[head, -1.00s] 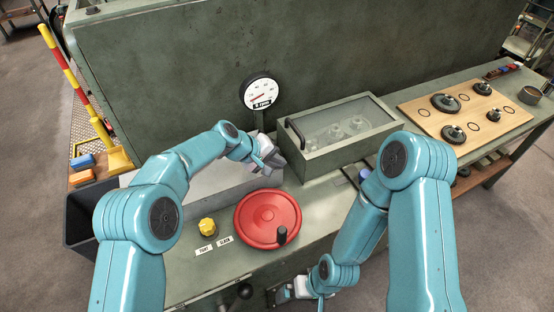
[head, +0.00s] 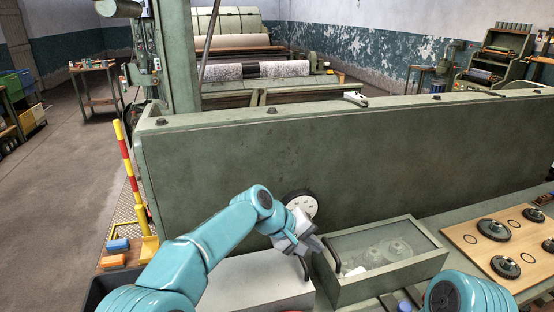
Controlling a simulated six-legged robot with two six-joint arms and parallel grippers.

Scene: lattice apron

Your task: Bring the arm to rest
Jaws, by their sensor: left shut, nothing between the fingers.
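My left gripper (head: 311,246) is shut and empty. It is raised in front of the round dial gauge (head: 301,203) and covers part of it. The gripper stands by the left end of the glass-topped green box (head: 385,262), near its dark handle (head: 331,254); I cannot tell whether they touch. My left arm reaches up from the bottom left, over the grey metal surface (head: 255,284). Of my right arm only a rounded joint shows at the bottom right; its gripper is out of view.
A tall green panel (head: 380,150) closes off the back of the bench. A wooden board (head: 486,246) with several black gears lies at the right. A red-and-yellow post (head: 127,172) stands at the left, near blue and orange blocks (head: 116,250). Open floor lies beyond it.

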